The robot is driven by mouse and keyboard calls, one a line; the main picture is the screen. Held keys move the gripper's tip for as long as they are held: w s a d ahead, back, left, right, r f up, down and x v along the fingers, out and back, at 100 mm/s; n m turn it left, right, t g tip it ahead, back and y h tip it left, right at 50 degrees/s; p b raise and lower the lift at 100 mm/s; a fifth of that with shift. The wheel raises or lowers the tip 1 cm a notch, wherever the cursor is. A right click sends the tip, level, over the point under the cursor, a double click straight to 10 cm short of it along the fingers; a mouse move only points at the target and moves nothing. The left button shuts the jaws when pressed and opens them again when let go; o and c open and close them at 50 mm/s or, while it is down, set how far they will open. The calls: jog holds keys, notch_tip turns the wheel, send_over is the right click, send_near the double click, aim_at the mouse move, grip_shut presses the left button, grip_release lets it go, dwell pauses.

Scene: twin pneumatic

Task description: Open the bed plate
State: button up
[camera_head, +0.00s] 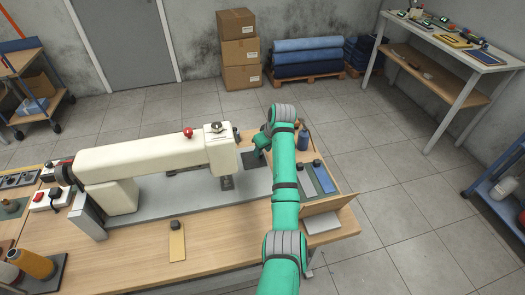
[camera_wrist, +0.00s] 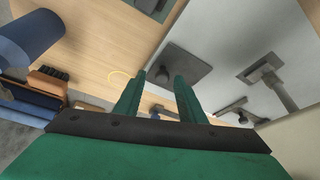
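The cream sewing machine (camera_head: 150,155) stands on a grey metal bed (camera_head: 256,187) set in the wooden table. The grey bed surface also fills the upper middle of the wrist view (camera_wrist: 215,40). A darker square plate (camera_wrist: 185,68) lies on it, close beyond my fingers, with a small dark part on top. I cannot tell which piece is the bed plate; no raised plate shows clearly. My gripper (camera_wrist: 160,80) is open and empty, its green fingers apart.
Metal fittings (camera_wrist: 268,80) rise from the bed at the right of the wrist view. A blue bottle (camera_head: 304,138) and blue and green trays (camera_head: 318,178) stand at the table's right. A tan strip (camera_head: 177,242) lies in front. The front middle tabletop is largely clear.

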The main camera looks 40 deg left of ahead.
jog(key=shift+s+a+f, duration=0.15)
jog(key=shift+a+f, duration=0.05)
jog(key=shift+f, duration=0.1)
